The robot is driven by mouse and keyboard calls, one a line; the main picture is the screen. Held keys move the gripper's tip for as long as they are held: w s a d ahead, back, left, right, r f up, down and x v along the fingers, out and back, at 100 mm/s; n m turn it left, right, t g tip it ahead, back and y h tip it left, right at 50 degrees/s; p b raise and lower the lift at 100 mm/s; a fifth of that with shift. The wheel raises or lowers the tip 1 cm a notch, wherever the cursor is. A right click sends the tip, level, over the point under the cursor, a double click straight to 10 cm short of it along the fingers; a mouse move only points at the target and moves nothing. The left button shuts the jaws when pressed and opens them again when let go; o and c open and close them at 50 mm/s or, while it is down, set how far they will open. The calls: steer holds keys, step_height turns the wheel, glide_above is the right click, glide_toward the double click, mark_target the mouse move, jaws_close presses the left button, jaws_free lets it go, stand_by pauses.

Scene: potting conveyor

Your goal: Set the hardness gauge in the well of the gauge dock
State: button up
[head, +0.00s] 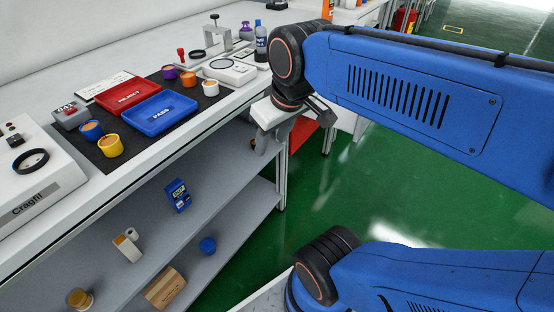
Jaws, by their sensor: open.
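My gripper (260,143) hangs at the end of the blue arm, beside the front edge of the bench. It is open. Its fingers are small and partly hidden here, and I see nothing held between them. I cannot pick out the hardness gauge for certain. A white flat block with a dark-rimmed round feature (230,70) lies at the bench's far part, behind the gripper; it may be the gauge dock, but I cannot tell whether its well is empty. A small upright red-topped item (181,55) stands left of it.
The black mat (128,155) holds a red REJECT tray (121,89), a blue PASS tray (160,113) and several coloured pots. A white Cragfil machine (60,190) stands at left. A bottle (261,45) stands at the back. The lower shelf (225,215) holds loose items. Green floor is clear.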

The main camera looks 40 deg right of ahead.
steer(key=shift+m+t, duration=0.3)
steer(key=shift+m, duration=0.3)
steer(key=s+f, duration=0.2)
steer(key=f, duration=0.1)
steer(key=s+f, duration=0.1)
steer(key=shift+a+f, duration=0.2)
steer(key=shift+a, duration=0.15)
